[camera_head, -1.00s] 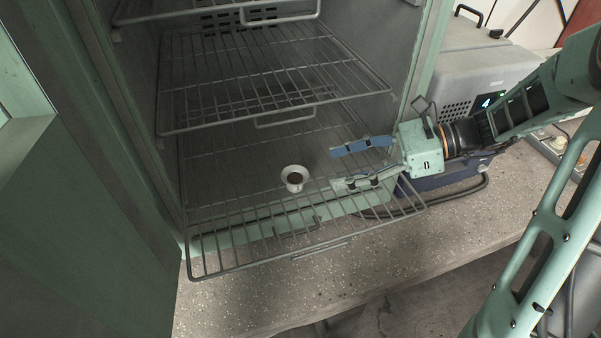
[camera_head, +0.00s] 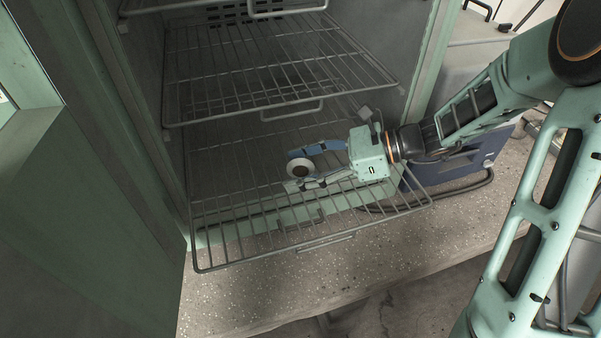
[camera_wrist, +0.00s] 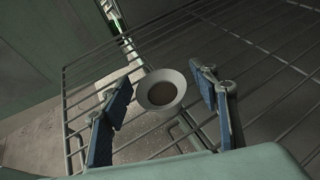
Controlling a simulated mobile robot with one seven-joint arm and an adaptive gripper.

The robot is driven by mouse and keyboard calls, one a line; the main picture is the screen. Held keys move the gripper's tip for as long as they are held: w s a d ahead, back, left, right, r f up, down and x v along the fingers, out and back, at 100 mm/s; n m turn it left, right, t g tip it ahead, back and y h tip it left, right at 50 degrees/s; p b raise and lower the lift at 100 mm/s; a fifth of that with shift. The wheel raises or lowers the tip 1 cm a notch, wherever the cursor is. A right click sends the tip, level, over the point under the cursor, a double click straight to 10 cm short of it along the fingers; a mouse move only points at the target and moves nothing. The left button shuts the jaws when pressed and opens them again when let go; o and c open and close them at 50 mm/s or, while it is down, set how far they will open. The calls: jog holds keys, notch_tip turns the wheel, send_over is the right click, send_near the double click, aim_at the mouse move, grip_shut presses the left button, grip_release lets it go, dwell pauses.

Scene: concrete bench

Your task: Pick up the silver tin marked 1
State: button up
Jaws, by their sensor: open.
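A small round pale, silvery vessel (camera_head: 300,169) with a flared rim and a dark brown middle stands on the lower wire shelf. I see no mark 1 on it, and no other tin shows. My gripper (camera_head: 293,171) is open around it, with one blue finger on the far side and the other finger on the near side. In the wrist view, the vessel (camera_wrist: 161,90) lies between the two spread fingers (camera_wrist: 162,84), with a gap visible on each side.
The lower wire shelf (camera_head: 225,262) sticks out of the open green cabinet over the speckled bench (camera_head: 230,300). A second wire shelf (camera_head: 275,85) hangs above and behind. The cabinet's wall stands at left. A dark blue box (camera_head: 470,165) sits at right, behind my arm.

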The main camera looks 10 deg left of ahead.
jog(key=shift+a+f, duration=0.1)
jog(key=shift+a, duration=0.05)
jog(key=c, duration=1.1)
jog(key=shift+c, duration=0.2)
